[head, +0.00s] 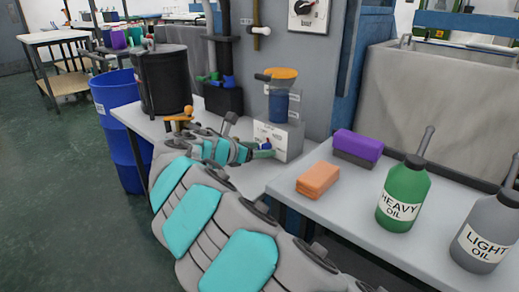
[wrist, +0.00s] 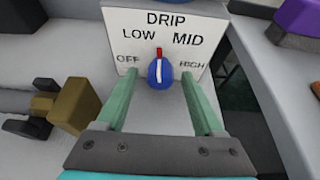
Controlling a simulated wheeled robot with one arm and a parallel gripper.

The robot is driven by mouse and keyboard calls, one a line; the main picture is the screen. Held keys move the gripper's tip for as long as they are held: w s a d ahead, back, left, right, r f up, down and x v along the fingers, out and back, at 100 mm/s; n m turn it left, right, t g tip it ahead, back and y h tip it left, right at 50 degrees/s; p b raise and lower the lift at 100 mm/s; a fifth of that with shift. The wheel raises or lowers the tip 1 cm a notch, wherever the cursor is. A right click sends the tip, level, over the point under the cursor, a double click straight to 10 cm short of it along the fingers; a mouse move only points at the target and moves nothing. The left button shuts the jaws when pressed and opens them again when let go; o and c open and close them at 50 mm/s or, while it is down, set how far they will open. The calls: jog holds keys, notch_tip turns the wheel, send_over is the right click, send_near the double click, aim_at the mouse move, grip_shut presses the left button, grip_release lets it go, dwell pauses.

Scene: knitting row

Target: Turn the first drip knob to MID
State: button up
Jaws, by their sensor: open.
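The drip knob (wrist: 160,74) is blue with a white line and a red tip. In the wrist view the red tip points nearly straight up, between the words LOW and MID. The knob sits in front of a white dial plate (wrist: 202,20) marked DRIP, OFF, LOW, MID and HIGH. My gripper (wrist: 158,80) is open, one green finger on each side of the knob. I cannot tell whether either finger touches it. In the head view my gripper (head: 262,151) reaches the grey box (head: 290,138) below an orange-topped blue cup.
In the head view, an orange block (head: 318,178), a purple block (head: 358,145), a green HEAVY OIL bottle (head: 402,190) and a grey LIGHT OIL bottle (head: 485,235) stand right of my arm. A brown block-ended fitting (wrist: 75,105) lies left of my fingers.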

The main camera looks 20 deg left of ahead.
grip_shut()
dwell(0.5)
